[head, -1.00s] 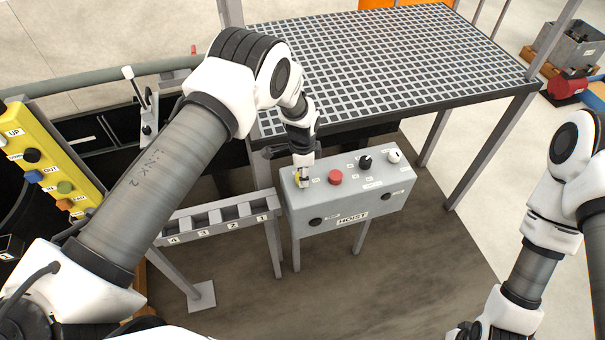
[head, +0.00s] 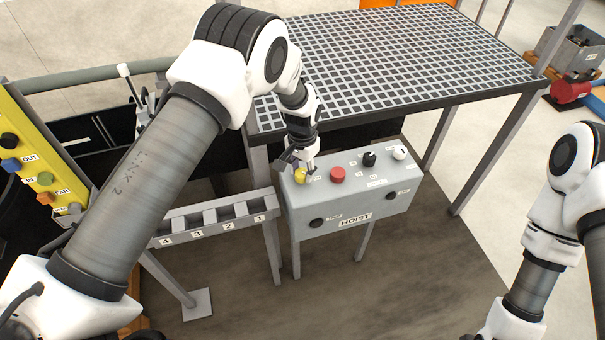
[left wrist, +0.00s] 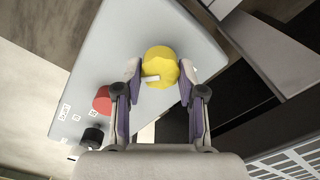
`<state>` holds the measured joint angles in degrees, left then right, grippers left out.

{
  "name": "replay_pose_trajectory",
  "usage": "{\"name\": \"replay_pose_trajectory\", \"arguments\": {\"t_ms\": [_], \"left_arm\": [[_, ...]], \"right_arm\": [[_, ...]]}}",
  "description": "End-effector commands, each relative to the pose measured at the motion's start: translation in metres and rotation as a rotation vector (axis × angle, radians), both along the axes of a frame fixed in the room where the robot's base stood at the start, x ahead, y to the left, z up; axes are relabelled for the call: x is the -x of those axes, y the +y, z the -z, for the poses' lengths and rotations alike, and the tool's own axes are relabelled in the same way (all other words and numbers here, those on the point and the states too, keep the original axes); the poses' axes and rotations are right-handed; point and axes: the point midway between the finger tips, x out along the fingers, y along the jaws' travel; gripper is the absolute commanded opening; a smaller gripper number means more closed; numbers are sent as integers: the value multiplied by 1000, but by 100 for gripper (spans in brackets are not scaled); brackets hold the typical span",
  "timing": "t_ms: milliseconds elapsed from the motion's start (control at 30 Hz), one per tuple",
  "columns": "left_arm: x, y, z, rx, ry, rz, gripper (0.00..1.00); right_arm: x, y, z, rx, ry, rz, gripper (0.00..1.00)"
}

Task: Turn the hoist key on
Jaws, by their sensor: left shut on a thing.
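The grey hoist box (head: 295,208) stands on legs below the grating and carries a "HOIST" label. A yellow knob (head: 300,176) sits at the left end of its sloped top. My left gripper (head: 302,169) points down at this knob, and its fingers are shut on it. In the left wrist view the knob (left wrist: 160,62) lies between the two fingertips (left wrist: 160,74), with a small pale mark on its near edge. Whether the yellow knob is the hoist key cannot be read from its label. My right gripper is out of view; only its arm shows.
To the right on the box top are a red button (head: 337,174), a black knob (head: 369,159) and a white knob (head: 400,153). The metal grating (head: 400,60) is just behind. A numbered rack (head: 225,213) stands left of the box. A yellow control panel (head: 35,165) is farther left.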

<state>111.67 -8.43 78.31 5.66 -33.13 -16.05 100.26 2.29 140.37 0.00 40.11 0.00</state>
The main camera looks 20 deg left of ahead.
Motion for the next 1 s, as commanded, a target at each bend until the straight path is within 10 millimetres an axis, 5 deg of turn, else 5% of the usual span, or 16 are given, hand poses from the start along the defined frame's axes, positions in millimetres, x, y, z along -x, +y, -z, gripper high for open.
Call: {"name": "replay_pose_trajectory", "arguments": {"t_ms": [600,1000], "left_arm": [[4,1,6,-2,12,-551,5],[4,2,4,-3,12,-729,5]], "right_arm": [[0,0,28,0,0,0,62],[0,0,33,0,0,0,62]]}}
